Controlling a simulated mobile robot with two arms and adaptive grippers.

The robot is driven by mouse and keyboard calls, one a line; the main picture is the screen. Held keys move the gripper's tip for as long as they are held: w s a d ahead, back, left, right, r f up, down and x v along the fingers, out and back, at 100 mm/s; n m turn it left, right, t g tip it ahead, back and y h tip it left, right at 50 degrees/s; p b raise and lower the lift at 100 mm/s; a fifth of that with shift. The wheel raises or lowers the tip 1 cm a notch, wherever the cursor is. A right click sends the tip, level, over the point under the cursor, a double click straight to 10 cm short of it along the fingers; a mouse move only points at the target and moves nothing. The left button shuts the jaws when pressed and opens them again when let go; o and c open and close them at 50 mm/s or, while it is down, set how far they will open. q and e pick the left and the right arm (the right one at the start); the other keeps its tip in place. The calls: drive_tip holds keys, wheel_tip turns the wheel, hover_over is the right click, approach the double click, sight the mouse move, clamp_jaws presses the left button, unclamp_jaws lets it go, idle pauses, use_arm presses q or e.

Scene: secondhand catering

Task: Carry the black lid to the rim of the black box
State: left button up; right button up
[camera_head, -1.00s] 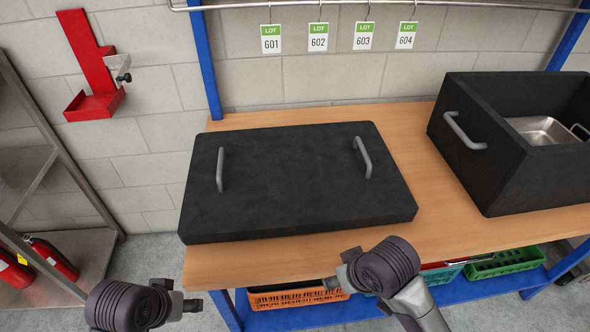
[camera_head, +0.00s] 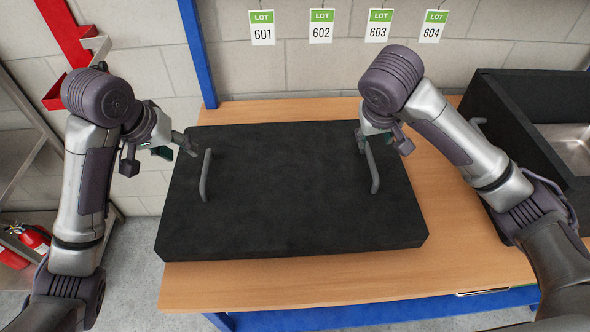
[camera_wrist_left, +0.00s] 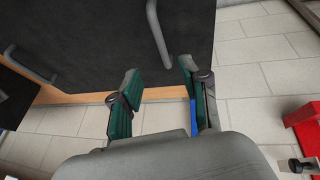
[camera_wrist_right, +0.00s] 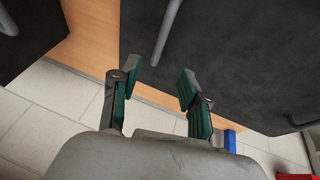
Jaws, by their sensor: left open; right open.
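The black lid (camera_head: 290,200) lies flat on the wooden table, with a grey handle near each side. My left gripper (camera_head: 160,155) is open and empty, just left of the left handle (camera_head: 206,175); that handle is ahead of its fingers in the left wrist view (camera_wrist_left: 157,30). My right gripper (camera_head: 382,138) is open at the far end of the right handle (camera_head: 372,168) and partly covers it. In the right wrist view the handle (camera_wrist_right: 167,30) lies ahead of the open fingers; contact cannot be told. The black box (camera_head: 500,115) stands right of the lid, partly hidden by my right arm.
The box holds a metal pan (camera_head: 570,145). Lot tags (camera_head: 321,25) hang behind the table. A blue post (camera_head: 197,50) rises behind the lid. A red wall bracket (camera_head: 65,35) and a fire extinguisher (camera_head: 30,237) are at the left. Bare table (camera_head: 330,285) shows in front of the lid.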

sight(204, 168)
use_arm(q)
drive_tip(key=x, duration=1.2)
drive_tip(key=shift+s, duration=0.15)
use_arm(e)
drive_tip(key=x, duration=1.1)
drive_tip(key=shift+w+d+f, duration=0.1)
drive_tip(key=shift+d+f, duration=0.05)
drive_tip(key=shift+f, duration=0.25)
use_arm(q)
drive_tip(key=shift+w+f, duration=0.25)
drive_tip(key=shift+f, duration=0.4)
use_arm(e)
drive_tip(key=shift+w+d+f, duration=0.1)
drive_tip(key=shift+w+f, duration=0.15)
drive_tip(key=shift+f, duration=0.35)
use_arm(q)
clamp_jaws()
use_arm(e)
clamp_jaws()
use_arm(q)
drive_tip(key=shift+r, duration=0.1)
